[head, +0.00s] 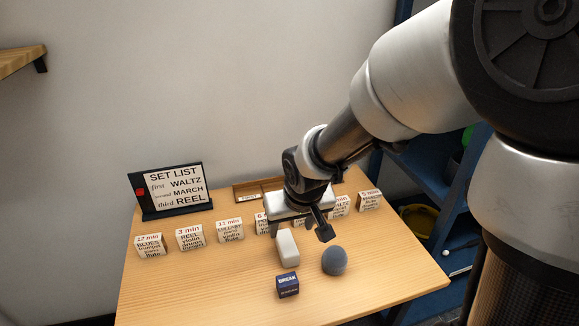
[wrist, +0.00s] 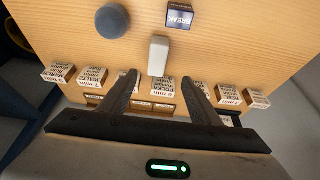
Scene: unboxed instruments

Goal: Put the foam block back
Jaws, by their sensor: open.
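A pale, off-white block (head: 287,248) with rounded edges, which looks like the foam block, rests on the wooden table in front of the row of labelled cards. In the wrist view the pale block (wrist: 158,55) lies just beyond and roughly centred between my fingertips. My gripper (head: 302,224) is over the table behind the block. In the wrist view my gripper (wrist: 160,76) has its two fingers wide apart with nothing between them. Part of the card row is hidden behind my gripper in the head view.
A dark blue BREAK block (head: 288,285) and a grey ball (head: 334,261) are close by the pale block. Labelled blocks (head: 190,237) stand in a row behind. A set list sign (head: 174,190) and a wooden tray (head: 246,188) are at the back. The table's front left is clear.

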